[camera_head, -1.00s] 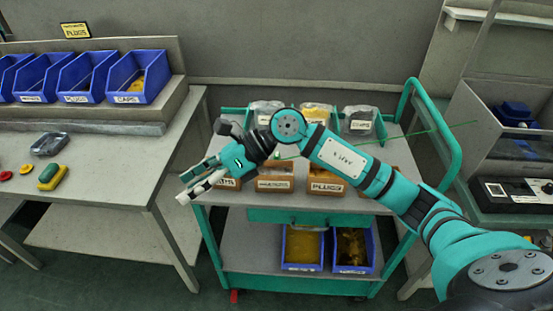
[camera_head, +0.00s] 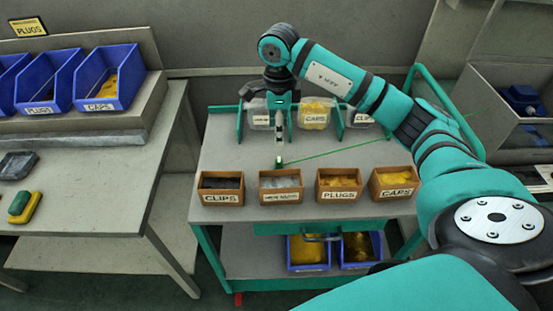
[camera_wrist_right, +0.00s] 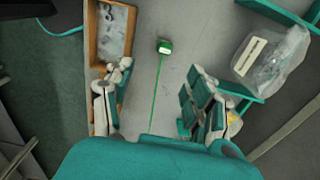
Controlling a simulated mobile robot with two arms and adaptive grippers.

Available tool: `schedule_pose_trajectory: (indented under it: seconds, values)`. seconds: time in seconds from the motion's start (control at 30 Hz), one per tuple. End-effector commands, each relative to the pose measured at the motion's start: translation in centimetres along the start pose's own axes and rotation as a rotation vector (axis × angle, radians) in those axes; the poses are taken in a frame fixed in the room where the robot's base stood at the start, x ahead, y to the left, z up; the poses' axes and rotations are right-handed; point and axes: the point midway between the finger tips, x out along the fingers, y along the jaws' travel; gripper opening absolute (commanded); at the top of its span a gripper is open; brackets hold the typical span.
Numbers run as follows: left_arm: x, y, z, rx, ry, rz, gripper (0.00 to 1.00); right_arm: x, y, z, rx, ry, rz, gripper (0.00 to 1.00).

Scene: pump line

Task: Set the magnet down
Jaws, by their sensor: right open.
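The magnet is a small green block (camera_head: 279,163) on a thin green rod, on the grey top of the cart behind the compartment boxes. Its rod runs off to the right in the head view. In the right wrist view the block (camera_wrist_right: 165,46) lies beyond my fingertips, and the rod passes between the fingers. My right gripper (camera_head: 279,138) points down above the cart top, just behind the block. Its fingers (camera_wrist_right: 155,85) are spread and hold nothing. My left gripper is not in view.
Wooden boxes labelled clips, plugs (camera_head: 339,184) and caps line the front of the cart. Clear bags of parts (camera_head: 314,113) stand between green dividers at the back. A table with blue bins (camera_head: 109,82) is on the left. The cart top (camera_head: 365,153) has bare room at right.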

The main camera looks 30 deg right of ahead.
Motion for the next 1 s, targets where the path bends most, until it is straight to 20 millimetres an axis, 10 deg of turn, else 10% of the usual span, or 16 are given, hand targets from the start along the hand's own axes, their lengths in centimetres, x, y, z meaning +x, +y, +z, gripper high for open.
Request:
schedule_pose_trajectory:
  seconds: [0.2, 0.57, 1.0]
  values:
    - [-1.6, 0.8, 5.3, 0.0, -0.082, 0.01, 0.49, 4.7, 0.1, 0.1, 0.0, -0.001, 0.006, 0.56]
    - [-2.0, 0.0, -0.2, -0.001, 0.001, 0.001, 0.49, 8.4, -0.1, 0.1, 0.0, -0.003, 0.003, 0.56]
    - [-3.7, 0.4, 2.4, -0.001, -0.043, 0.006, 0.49, 13.2, -0.7, 0.0, -0.002, -0.003, 0.001, 0.56]
